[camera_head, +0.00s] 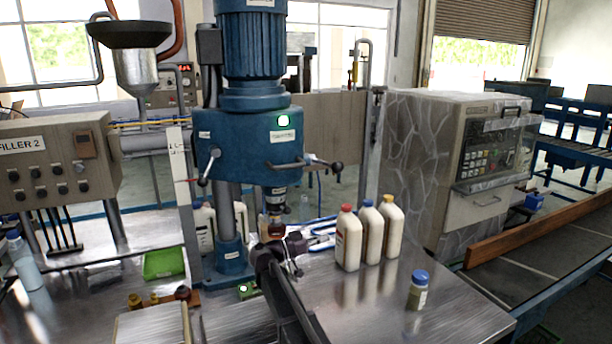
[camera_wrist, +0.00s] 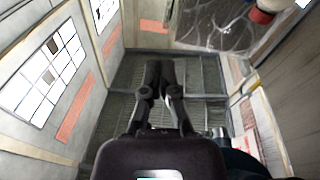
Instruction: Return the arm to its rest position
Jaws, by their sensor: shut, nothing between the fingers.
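My gripper (camera_wrist: 160,68) shows in the wrist view as a dark pair of fingers. The fingertips are together with nothing between them. They point toward a dark grid-like area beyond. In the head view my dark arm (camera_head: 289,295) rises from the bottom middle, in front of the blue press machine (camera_head: 248,145). The exact place of the fingertips is hard to make out there.
White bottles with red (camera_head: 348,240), blue (camera_head: 370,232) and yellow (camera_head: 391,227) caps stand right of my arm. A small blue-capped jar (camera_head: 418,291) stands nearer the front. A green tray (camera_head: 164,263) lies left. The metal table (camera_head: 455,305) is bare at front right.

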